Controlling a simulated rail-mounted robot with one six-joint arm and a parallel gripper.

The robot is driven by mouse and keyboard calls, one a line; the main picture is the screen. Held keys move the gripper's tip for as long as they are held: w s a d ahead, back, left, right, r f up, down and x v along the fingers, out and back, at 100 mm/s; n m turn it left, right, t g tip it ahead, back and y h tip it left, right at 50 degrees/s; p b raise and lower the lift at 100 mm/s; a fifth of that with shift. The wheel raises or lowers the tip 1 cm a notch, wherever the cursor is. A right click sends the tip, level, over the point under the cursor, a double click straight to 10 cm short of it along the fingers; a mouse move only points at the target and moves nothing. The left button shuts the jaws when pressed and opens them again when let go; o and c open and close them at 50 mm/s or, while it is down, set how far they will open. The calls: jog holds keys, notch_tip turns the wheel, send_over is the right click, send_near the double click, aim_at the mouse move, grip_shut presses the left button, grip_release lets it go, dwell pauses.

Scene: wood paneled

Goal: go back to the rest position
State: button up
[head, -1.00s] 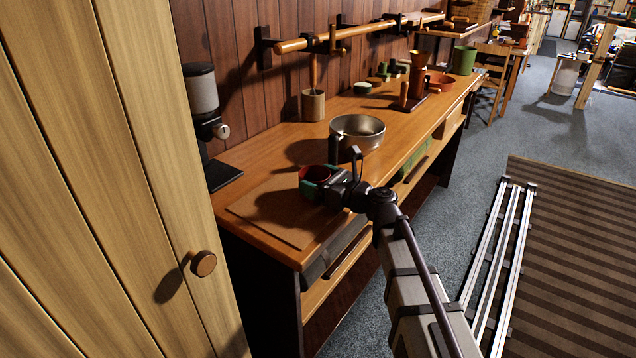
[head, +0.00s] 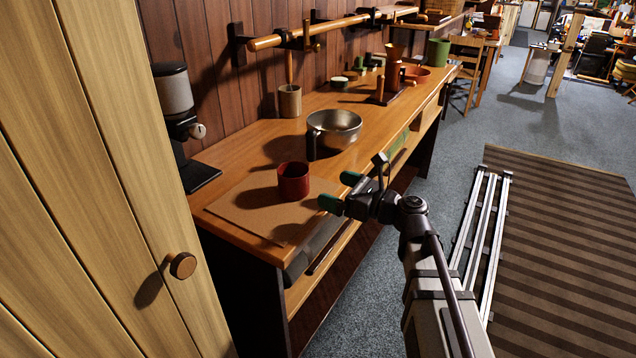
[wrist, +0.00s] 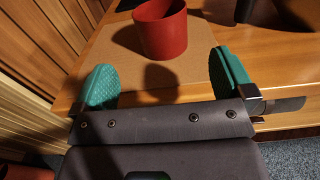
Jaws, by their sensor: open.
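My gripper (head: 338,190) is open, with its two green finger pads spread apart and nothing between them. It hangs near the front edge of the wooden counter, to the right of a red cup (head: 293,181). The cup stands upright on a brown board (head: 252,214) at the near end of the counter, apart from the fingers. In the wrist view the red cup (wrist: 164,30) stands beyond the open green fingers (wrist: 163,85).
A metal bowl (head: 334,130) with a dark handle stands behind the cup. A dark grinder (head: 176,115) is at the left by the wall. The wooden cabinet door (head: 95,180) is close on the left. Floor is clear between counter and metal rails (head: 474,225).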

jog(key=shift+s+d, duration=0.1)
jog(key=shift+d, duration=0.1)
jog(key=s+a+n+g+h+p, duration=0.1)
jog(key=s+n+g+h+p, duration=0.4)
jog(key=n+p, duration=0.4)
jog(key=s+d+f+n+g+h+p, duration=0.1)
jog(key=s+d+n+g+h+p, duration=0.4)
jog(key=s+d+n+h, duration=0.5)
jog(key=s+n+p, duration=0.1)
jog(key=n+p, duration=0.1)
jog(key=n, duration=0.3)
jog(key=shift+s+d+n, duration=0.15)
jog(key=shift+s+n, duration=0.05)
jog(key=shift+n, duration=0.1)
